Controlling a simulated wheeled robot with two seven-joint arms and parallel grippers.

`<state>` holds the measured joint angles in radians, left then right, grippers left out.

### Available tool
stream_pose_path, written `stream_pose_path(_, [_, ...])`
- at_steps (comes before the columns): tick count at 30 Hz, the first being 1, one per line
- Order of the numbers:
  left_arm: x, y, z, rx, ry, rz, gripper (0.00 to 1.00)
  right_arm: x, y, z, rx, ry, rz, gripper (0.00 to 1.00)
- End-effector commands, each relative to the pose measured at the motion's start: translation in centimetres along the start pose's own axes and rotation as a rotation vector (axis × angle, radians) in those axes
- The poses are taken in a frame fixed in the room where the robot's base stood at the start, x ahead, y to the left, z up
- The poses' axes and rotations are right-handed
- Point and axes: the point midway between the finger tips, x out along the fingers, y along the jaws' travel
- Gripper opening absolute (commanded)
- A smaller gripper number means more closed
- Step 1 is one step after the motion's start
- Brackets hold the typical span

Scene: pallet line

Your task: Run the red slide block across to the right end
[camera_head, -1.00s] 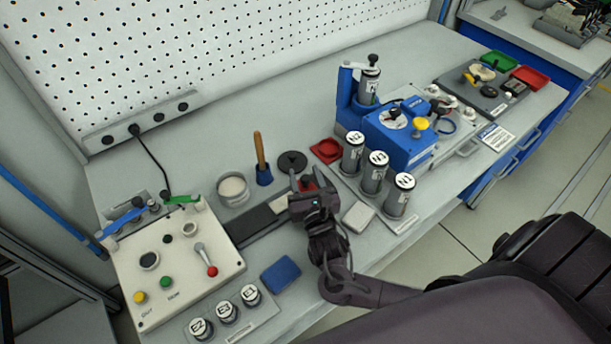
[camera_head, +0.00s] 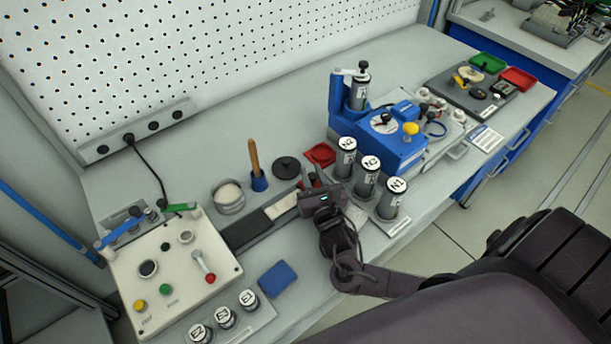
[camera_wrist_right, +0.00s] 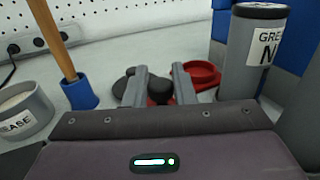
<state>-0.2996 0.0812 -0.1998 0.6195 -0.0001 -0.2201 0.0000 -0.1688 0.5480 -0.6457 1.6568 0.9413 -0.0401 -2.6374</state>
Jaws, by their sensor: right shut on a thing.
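The red slide block (camera_wrist_right: 155,101) is mostly hidden by my right gripper. In the right wrist view its black knob (camera_wrist_right: 160,88) stands between the two grey fingers. My right gripper (camera_wrist_right: 160,78) is shut on it. In the head view my right gripper (camera_head: 312,184) is over the right part of the dark slide track (camera_head: 248,230), with a little red showing by the fingers. A pale section (camera_head: 281,206) of the track is bare left of the gripper. The track's right end is hidden behind the gripper. My left gripper is not in view.
Several labelled grey cylinders (camera_head: 368,174) stand close right of my gripper, before a blue machine (camera_head: 395,145). A red dish (camera_head: 320,154), a black disc (camera_head: 286,167) and a wooden-handled tool (camera_head: 255,160) are behind the track. A control box (camera_head: 185,260) is at left, a blue pad (camera_head: 278,278) in front.

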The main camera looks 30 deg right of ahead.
Motion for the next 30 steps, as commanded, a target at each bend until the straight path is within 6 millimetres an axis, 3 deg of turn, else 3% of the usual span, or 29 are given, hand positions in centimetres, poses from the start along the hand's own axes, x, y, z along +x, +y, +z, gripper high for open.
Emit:
stream_pose_path(5, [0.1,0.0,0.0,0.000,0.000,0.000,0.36,0.2,-0.5,0.1,-0.005,-0.005,-0.013,0.00])
stream_pose_path(6, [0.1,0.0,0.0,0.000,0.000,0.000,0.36,0.2,-0.5,0.1,-0.005,-0.005,-0.014,0.26])
stream_pose_path(10, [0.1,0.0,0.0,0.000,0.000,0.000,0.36,0.2,-0.5,0.1,-0.005,-0.005,-0.013,0.42])
stream_pose_path(20, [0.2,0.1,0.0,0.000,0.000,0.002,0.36,-0.3,-0.3,0.0,-0.004,-0.002,-0.009,0.42])
stream_pose_path(30, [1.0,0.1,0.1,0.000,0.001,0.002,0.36,-5.6,-0.4,-0.2,-0.002,0.000,-0.010,0.42])
